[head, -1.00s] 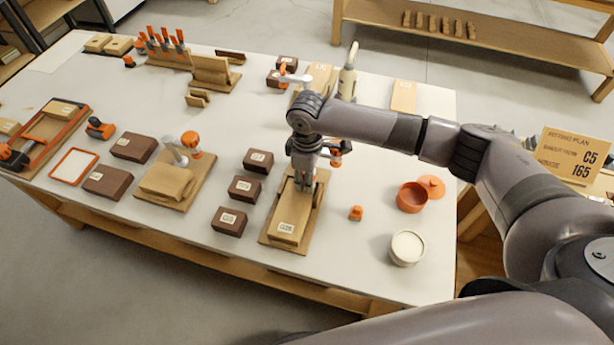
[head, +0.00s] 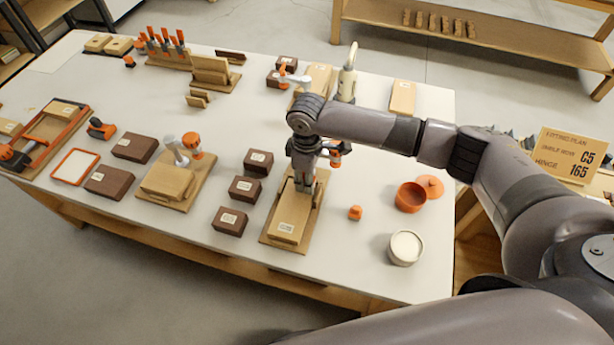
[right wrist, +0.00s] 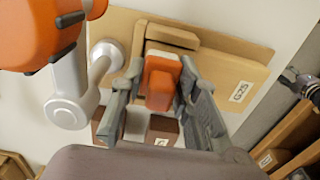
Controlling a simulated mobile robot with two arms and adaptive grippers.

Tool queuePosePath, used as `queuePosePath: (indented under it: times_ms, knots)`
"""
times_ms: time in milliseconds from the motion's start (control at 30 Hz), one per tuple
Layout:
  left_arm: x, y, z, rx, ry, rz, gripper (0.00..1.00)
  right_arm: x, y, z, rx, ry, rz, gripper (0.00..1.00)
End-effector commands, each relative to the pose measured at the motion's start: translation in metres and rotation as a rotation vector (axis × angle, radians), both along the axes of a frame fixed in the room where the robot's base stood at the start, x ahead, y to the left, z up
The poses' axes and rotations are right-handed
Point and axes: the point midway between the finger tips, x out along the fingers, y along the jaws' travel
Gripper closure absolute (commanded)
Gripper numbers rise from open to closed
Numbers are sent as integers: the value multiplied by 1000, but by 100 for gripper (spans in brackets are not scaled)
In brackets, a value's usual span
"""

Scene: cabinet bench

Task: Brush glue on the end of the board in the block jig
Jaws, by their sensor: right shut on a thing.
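The board (head: 289,222), with a white label, lies flat in the block jig (head: 268,236) at the front middle of the bench. The board also shows in the right wrist view (right wrist: 225,75). My right gripper (head: 304,184) points down over the far end of the board. In the right wrist view my right gripper (right wrist: 160,85) is shut on an orange block-shaped handle (right wrist: 160,78), likely the glue brush. Its bristles are hidden, so I cannot tell whether they touch the board. My left gripper is out of view.
A clamp with an orange knob (right wrist: 45,30) stands close beside my right gripper. Dark blocks (head: 245,188) lie left of the jig. An orange pot (head: 410,197), a white-filled pot (head: 405,247) and a small orange piece (head: 355,212) stand to the right, with clear bench between.

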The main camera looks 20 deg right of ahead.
Motion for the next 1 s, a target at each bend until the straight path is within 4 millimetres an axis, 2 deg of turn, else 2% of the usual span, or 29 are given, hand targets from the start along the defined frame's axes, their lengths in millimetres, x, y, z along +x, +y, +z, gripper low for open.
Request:
queuePosePath:
  times_ms: [1000]
  knots:
    - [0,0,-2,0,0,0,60,0,1,-13,0,0,0,94]
